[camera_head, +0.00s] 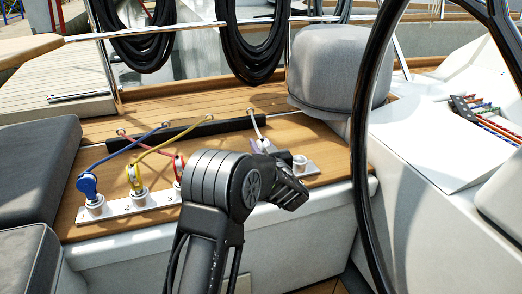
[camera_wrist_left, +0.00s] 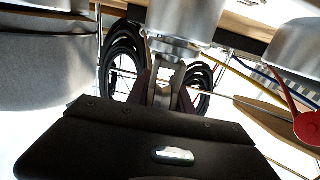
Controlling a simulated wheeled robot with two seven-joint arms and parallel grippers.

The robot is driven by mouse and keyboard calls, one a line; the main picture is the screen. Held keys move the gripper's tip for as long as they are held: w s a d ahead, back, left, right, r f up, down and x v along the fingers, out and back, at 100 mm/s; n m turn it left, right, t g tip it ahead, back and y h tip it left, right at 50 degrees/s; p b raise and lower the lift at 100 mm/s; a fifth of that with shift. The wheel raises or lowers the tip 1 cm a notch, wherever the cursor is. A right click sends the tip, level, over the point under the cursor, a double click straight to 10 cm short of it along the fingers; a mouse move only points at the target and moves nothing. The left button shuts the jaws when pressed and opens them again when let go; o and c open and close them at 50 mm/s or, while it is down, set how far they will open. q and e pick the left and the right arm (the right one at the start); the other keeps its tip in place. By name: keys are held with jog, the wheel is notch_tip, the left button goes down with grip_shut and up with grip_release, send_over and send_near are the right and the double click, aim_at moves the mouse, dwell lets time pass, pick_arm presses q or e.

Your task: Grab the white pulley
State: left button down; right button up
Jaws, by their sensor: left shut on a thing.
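The white pulley shows in the left wrist view as a pale grey piece (camera_wrist_left: 164,78) between my fingers, below a silver cylinder. In the head view it is mostly hidden by my gripper; a white rope (camera_head: 256,124) runs from there to the dark rail behind. My left gripper (camera_head: 270,158) is shut on it at the right part of the metal base strip. In the wrist view the dark fingers (camera_wrist_left: 165,95) stand on both sides of the pale piece. My right gripper is in neither view.
Blue (camera_head: 87,184), yellow (camera_head: 134,176) and red (camera_head: 179,166) pulleys with ropes stand to the left on the metal strip. A grey covered drum (camera_head: 335,65) stands behind right. The black steering wheel (camera_head: 360,150) rises close on the right. Dark cushions (camera_head: 38,165) lie at left.

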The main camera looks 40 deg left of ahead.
pick_arm(q)
notch_tip(320, 180, up, 10)
jog(key=p, duration=0.2)
jog(key=shift+f+p, duration=0.2)
jog(key=shift+p, duration=0.15)
